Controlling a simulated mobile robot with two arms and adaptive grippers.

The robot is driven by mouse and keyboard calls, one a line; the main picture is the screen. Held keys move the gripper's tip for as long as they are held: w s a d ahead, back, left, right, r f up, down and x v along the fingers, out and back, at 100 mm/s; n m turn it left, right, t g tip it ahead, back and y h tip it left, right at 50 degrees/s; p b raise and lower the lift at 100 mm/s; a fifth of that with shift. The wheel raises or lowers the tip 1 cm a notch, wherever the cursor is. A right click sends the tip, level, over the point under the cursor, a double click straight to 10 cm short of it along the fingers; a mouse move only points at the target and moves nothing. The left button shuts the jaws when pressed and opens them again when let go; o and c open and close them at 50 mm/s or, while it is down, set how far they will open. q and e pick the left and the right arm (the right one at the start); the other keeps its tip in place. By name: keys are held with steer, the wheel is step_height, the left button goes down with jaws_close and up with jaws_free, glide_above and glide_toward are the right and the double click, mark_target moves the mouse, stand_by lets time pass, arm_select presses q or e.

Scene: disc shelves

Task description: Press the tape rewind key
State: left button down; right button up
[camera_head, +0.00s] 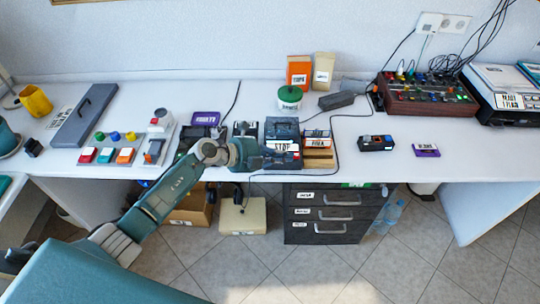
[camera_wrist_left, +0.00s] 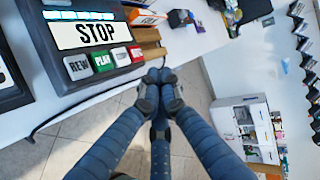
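The tape deck (camera_head: 283,128) is a dark box on the desk with a white "STOP" display. In the left wrist view the display (camera_wrist_left: 90,34) sits above a row of keys. The grey-white rewind key (camera_wrist_left: 77,66), marked "REW", is at the left end. Beside it are a green key (camera_wrist_left: 103,61), a pale key (camera_wrist_left: 121,57) and a red key (camera_wrist_left: 136,52). My left gripper (camera_wrist_left: 158,74) has its fingertips together with nothing between them. It is right of and below the red key in that view, apart from the rewind key. My right gripper is not in view.
A wooden box (camera_head: 318,158) stands right of the deck. Coloured push buttons (camera_head: 107,155) are on the left, and a mixer panel (camera_head: 425,94) is at the back right. A black cable runs near the deck. Drawers (camera_head: 330,213) are under the desk edge.

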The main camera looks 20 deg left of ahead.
arm_select(q)
steer(key=w+a+r+m+y, duration=0.3)
steer(key=a+r+m+y, duration=0.1)
steer(key=a+r, duration=0.3)
steer(key=shift+w+r+m+y, duration=0.2)
steer(key=shift+r+m+y, duration=0.1)
steer(key=shift+y, duration=0.1)
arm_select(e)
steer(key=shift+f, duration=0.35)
arm_select(q)
steer(key=shift+f+b, duration=0.2)
steer(key=shift+b, duration=0.15)
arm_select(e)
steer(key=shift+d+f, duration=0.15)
arm_select(q)
step_height(320, 180, down, 8)
steer(key=b, duration=0.6)
steer(key=shift+r, duration=0.15)
steer(key=shift+f, duration=0.45)
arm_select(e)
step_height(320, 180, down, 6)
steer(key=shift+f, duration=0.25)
arm_select(q)
steer(key=shift+b, duration=0.3)
steer(key=shift+f, duration=0.4)
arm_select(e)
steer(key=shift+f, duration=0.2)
